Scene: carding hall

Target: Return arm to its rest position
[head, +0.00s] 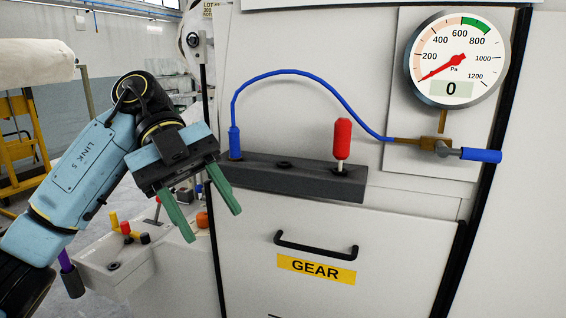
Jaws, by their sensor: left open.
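My left arm comes in from the left, with a blue link marked LINK 5. My left gripper (214,226) has two green fingers spread apart and pointing down. It is open and nothing shows between the fingers. It hangs in front of the left edge of the white machine (400,240), just left of and below the dark block (285,179). I cannot tell whether it touches the machine. My right gripper is not in the picture.
A blue hose (293,72) arches from the block to a brass fitting below a gauge (457,60) reading 0. A red-handled lever (342,140) stands on the block. Below is a GEAR panel with a black handle (316,246). A control console (115,262) stands lower left.

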